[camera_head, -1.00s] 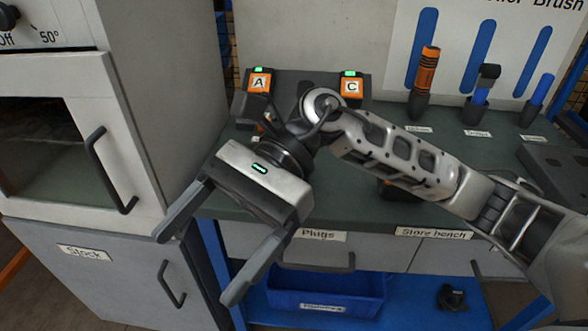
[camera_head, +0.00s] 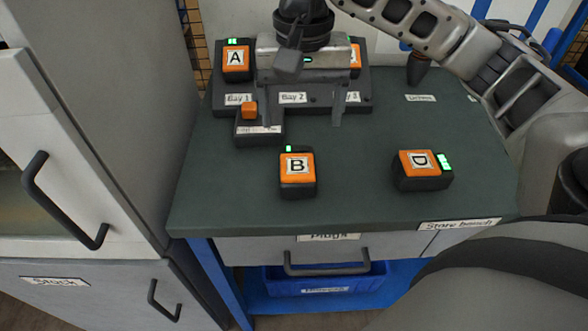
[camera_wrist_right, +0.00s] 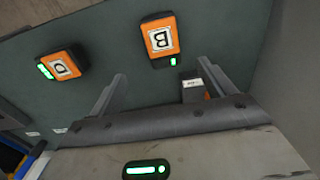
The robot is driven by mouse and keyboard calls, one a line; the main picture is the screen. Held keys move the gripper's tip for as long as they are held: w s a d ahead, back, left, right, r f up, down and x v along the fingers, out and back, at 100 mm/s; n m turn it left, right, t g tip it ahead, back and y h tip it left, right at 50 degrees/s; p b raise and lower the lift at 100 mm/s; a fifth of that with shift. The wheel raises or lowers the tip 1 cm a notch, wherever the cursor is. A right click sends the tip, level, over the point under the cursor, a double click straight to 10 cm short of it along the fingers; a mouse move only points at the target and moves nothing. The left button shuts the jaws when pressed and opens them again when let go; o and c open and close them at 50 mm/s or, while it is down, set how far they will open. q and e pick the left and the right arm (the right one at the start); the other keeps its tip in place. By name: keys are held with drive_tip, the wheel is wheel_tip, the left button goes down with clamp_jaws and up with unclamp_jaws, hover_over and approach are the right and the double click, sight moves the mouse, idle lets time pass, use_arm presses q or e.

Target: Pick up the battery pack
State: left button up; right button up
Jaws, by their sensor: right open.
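Battery pack B (camera_head: 297,175), orange and black with one small green light, stands on the bench near its front edge. Battery pack D (camera_head: 422,170), with several green lights, lies to its right. Pack A (camera_head: 236,60) sits in Bay 1 of the dark charger (camera_head: 222,104); another orange-topped pack (camera_head: 355,60) at Bay 3 is mostly hidden by my gripper. My right gripper (camera_head: 302,124) is open and empty, fingers apart, in front of the charger in the picture. In the right wrist view, pack B (camera_wrist_right: 160,40) shows beyond the open fingertips (camera_wrist_right: 161,68). My left gripper is out of view.
A small dark box with an orange button (camera_head: 249,111) stands before the charger. A drawer handle (camera_head: 327,268) juts below the bench (camera_head: 230,205), above a blue bin (camera_head: 350,283). A grey cabinet stands left. Bench space between and around packs B and D is clear.

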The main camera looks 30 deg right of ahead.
hover_over(297, 160)
drive_tip(key=f, duration=0.4)
drive_tip(key=shift+d+f, duration=0.4)
drive_tip(key=shift+a+f+p, duration=0.2)
drive_tip(key=shift+f+p, duration=0.1)
drive_tip(key=shift+f, duration=1.05)
drive_tip(key=shift+a+f+p, duration=0.2)
drive_tip(key=shift+f+p, duration=0.1)
drive_tip(key=shift+f, duration=1.05)
drive_tip(key=shift+r, duration=0.1)
drive_tip(key=c, duration=1.2)
